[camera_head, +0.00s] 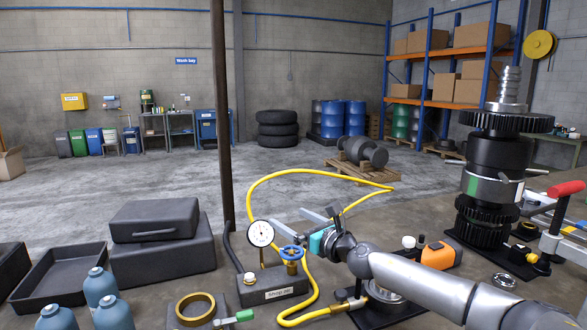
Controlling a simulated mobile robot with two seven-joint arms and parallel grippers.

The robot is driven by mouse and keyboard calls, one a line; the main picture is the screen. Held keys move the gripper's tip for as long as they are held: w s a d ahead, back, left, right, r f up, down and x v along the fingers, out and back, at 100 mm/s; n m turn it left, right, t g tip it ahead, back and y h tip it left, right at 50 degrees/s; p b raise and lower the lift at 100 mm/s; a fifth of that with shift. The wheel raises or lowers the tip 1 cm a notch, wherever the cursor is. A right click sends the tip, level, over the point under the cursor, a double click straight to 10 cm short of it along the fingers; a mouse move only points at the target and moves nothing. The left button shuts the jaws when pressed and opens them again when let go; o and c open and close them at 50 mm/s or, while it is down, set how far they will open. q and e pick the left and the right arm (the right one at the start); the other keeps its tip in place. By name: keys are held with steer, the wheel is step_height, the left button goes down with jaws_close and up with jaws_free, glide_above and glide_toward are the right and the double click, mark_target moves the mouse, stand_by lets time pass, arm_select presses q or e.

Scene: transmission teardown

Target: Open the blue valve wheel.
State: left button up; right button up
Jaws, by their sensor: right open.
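The blue valve wheel (291,252) sits on a brass valve on top of the dark shop air block (274,283), next to a round pressure gauge (261,234). My right gripper (301,226) is open and empty, just above and to the right of the wheel in the picture. Its arm reaches in from the lower right. I cannot tell whether a finger touches the wheel. My left gripper is not in view.
A yellow hose (262,188) loops behind and beside the gripper. A tall gear stack (492,160) stands at right. An orange tool (438,255) lies beside my arm. Black cases (165,250), a tray (62,275) and blue bottles (101,285) are at left. A dark post (222,120) rises behind.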

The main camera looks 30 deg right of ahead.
step_height(320, 180, up, 10)
steer(key=p, duration=0.5)
steer(key=shift+p, duration=0.35)
steer(key=shift+c, duration=0.4)
